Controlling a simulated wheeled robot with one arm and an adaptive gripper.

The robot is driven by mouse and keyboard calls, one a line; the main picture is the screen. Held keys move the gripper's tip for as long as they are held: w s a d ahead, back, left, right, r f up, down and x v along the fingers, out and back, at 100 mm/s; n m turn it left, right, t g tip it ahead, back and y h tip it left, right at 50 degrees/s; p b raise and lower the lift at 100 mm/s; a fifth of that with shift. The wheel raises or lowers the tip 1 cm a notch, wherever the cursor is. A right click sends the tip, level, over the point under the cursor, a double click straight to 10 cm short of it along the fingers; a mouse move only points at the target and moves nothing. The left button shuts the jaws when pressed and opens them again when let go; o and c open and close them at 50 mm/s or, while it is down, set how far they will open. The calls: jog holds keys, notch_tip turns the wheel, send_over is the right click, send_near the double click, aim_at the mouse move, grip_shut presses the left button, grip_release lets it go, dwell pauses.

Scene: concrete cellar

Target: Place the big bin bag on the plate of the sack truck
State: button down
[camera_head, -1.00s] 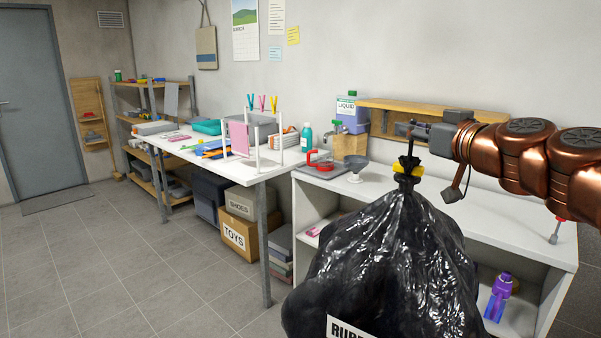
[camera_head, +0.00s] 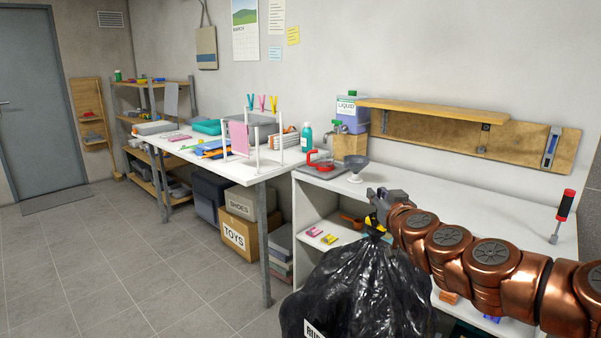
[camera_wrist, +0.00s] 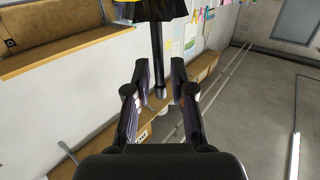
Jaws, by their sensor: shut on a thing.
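The big bin bag (camera_head: 362,285) is shiny black plastic with a white label partly cut off by the bottom edge of the head view. Its gathered neck has a yellow tie. My gripper (camera_head: 380,203) is shut on the top of the neck, and the bag hangs below it in front of the white bench. The bag's underside is out of view. The sack truck does not show in any view.
The tiled floor (camera_head: 120,265) at the left is clear.

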aim_at(367, 217)
jog(key=w+f, duration=0.2)
jog(key=f, duration=0.1)
jog(key=w+f+m+h, duration=0.1)
jog(key=w+f, duration=0.1)
jog(key=f, duration=0.1)
jog(key=w+a+f+h, duration=0.1)
jog(key=w+f, duration=0.1)
jog(key=f, duration=0.1)
jog(key=shift+f+m, duration=0.3)
jog(key=shift+d+r, duration=0.15)
jog(key=shift+r, duration=0.25)
jog(key=shift+w+r, duration=0.1)
jog(key=shift+r, duration=0.05)
jog(key=shift+f, duration=0.45)
notch_tip(367, 217, up, 14)
jog(key=p, duration=1.4)
jog(key=shift+r, duration=0.25)
jog(key=shift+f, duration=0.1)
